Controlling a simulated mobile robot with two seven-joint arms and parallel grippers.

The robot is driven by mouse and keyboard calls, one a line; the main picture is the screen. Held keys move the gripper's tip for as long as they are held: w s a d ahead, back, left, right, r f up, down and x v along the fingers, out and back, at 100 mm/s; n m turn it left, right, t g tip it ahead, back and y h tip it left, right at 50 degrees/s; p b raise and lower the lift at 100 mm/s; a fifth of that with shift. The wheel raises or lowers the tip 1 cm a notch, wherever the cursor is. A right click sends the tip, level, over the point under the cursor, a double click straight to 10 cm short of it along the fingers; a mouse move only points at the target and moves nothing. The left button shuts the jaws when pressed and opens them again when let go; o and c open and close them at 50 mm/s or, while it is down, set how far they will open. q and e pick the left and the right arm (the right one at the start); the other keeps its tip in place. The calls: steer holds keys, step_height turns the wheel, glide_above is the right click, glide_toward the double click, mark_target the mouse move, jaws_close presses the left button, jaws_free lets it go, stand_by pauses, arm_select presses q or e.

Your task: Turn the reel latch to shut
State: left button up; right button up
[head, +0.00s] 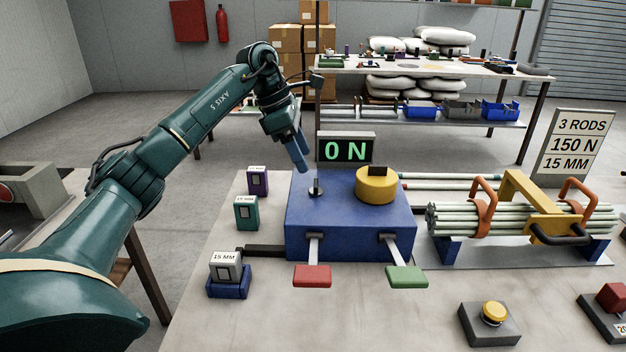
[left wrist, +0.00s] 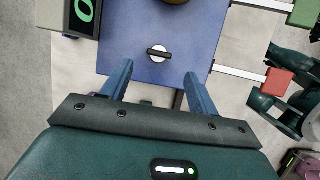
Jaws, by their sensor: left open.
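The small dark latch handle (head: 316,186) stands on a pale round disc on top of the blue box (head: 350,232), near its back left. In the left wrist view the latch handle (left wrist: 158,52) appears as a short bar lying crosswise, roughly in line with the gap between the fingers. My left gripper (head: 303,168) points down above and slightly left of the handle. Its blue fingers also show spread apart and empty in the left wrist view (left wrist: 159,68), not touching the handle. A yellow drum (head: 377,187) with a black tab sits right of the handle. My right gripper is out of view.
A display (head: 346,149) reading 0 N stands behind the box. Red (head: 312,276) and green (head: 406,277) levers project from its front. A rack of pale rods (head: 520,215) stands right. Labelled blocks, including a teal one (head: 246,212), stand left.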

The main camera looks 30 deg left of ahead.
mark_target(316, 182)
arm_select(q)
steer(key=x, duration=0.6)
steer(key=shift+w+d+f, duration=0.1)
steer(key=shift+d+f, duration=0.05)
steer(key=shift+f, duration=0.25)
steer(key=c, duration=1)
